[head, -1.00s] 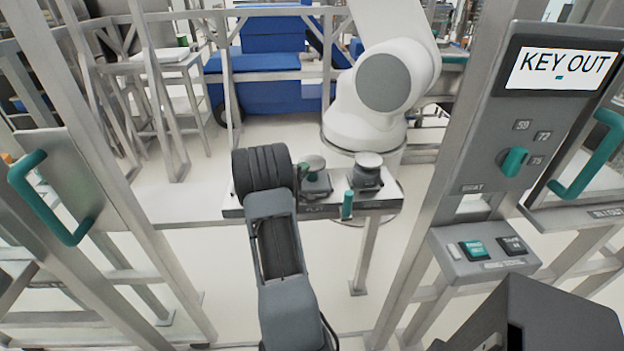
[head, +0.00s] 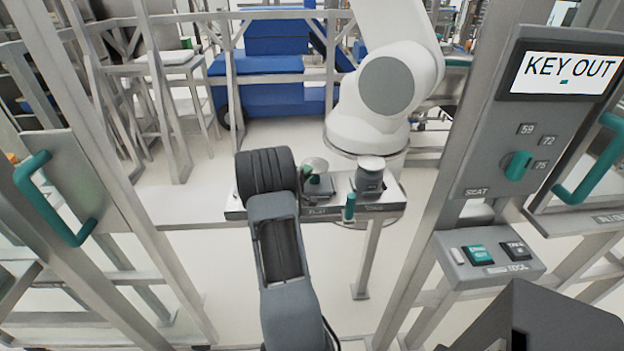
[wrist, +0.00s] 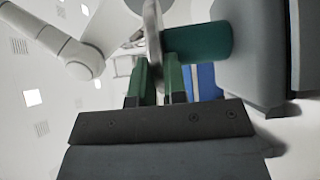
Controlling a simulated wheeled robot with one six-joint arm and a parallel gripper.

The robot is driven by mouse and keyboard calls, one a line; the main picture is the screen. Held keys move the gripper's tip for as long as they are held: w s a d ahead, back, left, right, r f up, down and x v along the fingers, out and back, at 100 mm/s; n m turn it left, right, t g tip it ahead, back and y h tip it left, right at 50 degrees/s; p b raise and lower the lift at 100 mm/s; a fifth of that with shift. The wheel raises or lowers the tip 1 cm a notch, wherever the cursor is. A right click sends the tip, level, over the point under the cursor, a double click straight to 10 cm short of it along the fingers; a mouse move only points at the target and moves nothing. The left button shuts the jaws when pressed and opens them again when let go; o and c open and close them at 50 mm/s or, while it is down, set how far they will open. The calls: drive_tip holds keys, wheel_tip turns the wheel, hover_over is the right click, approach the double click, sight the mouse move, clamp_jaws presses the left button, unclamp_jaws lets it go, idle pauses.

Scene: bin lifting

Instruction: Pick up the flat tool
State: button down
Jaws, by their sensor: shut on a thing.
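The flat tool (head: 315,164) is a pale grey disc with a green neck, at a grey block above the "FLAT" label on the shelf. In the wrist view its disc (wrist: 154,35) shows edge-on, with the thick green neck beside it. My gripper (wrist: 156,86) has its green fingers on either side of the disc's edge, shut on it. In the head view my arm hides most of the gripper. The neck is close to the grey block (wrist: 262,50); I cannot tell whether the tool still touches its seat.
A white robot arm (head: 385,90) stands behind. Metal posts and a "KEY OUT" panel (head: 565,76) flank the opening.

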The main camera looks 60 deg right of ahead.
drive_tip(key=shift+r, duration=0.25)
